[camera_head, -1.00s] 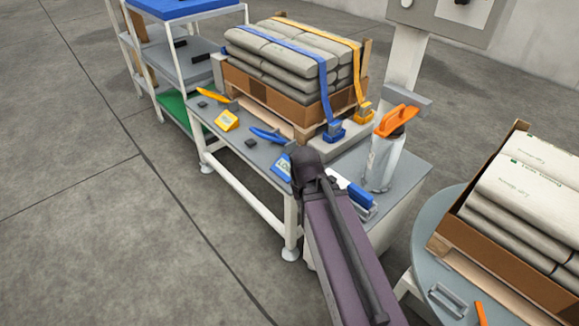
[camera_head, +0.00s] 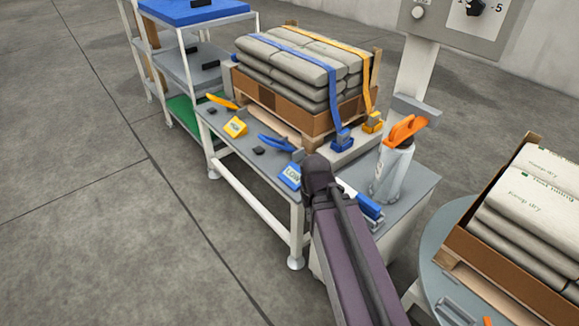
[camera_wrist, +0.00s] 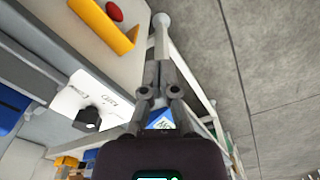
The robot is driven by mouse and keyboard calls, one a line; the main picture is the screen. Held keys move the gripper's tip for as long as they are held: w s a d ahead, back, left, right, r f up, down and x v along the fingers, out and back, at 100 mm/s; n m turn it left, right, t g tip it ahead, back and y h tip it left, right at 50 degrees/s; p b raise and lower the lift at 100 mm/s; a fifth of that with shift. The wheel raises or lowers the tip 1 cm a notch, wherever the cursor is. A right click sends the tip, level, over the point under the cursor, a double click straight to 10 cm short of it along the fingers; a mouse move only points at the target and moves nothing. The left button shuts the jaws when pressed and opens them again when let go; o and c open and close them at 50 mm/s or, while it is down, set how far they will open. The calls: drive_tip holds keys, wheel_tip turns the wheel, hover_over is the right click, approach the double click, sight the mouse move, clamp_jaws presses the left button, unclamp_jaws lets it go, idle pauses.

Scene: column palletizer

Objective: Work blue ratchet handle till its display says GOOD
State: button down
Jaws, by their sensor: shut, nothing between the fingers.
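The blue ratchet handle (camera_head: 277,143) lies near the front edge of the grey bench, beside the strapped pallet load. The blue display (camera_head: 290,177) stands just right of it and reads LOW. The blue strap (camera_head: 334,103) runs over the sacks down to a blue ratchet body (camera_head: 342,139). In the head view my arm hides my gripper. In the wrist view my gripper (camera_wrist: 160,80) is shut and empty, with a blue panel (camera_wrist: 160,119) partly showing behind the fingers. I cannot see the ratchet handle clearly there.
A yellow handle (camera_head: 222,101) and yellow display (camera_head: 236,127) stand farther left on the bench. A shelf rack (camera_head: 190,47) is at back left, a loaded crate (camera_head: 515,250) at right. Floor at left is clear.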

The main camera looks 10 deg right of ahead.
drive_tip(key=w+r+n+t+y+p, duration=0.1)
drive_tip(key=w+r, duration=0.4)
drive_tip(key=w, duration=0.5)
drive_tip(key=w+r+n+t+y+p, duration=0.1)
drive_tip(key=w+r+t+y+p, duration=0.2)
drive_tip(key=w, duration=0.7)
drive_tip(key=w+r+n+t+y+p, duration=0.1)
drive_tip(key=w+r+y+p, duration=0.3)
drive_tip(key=w+r, duration=0.3)
drive_tip(key=w, duration=0.4)
drive_tip(key=shift+r+n+t+y, duration=0.3)
drive_tip(key=shift+r+t, duration=0.05)
drive_tip(key=shift+t, duration=0.05)
drive_tip(key=shift+w+a+f, duration=0.15)
drive_tip(key=shift+a, duration=0.05)
drive_tip(key=s+f+b+x, duration=0.1)
drive_tip(key=s+b+x, duration=0.1)
drive_tip(key=b+x, duration=0.7)
drive_tip(key=shift+f+x, duration=0.3)
drive_tip(key=shift+x, duration=1.6)
drive_tip(key=shift+s+d, duration=0.15)
drive_tip(key=shift+d+f, duration=0.1)
drive_tip(key=shift+d, duration=0.05)
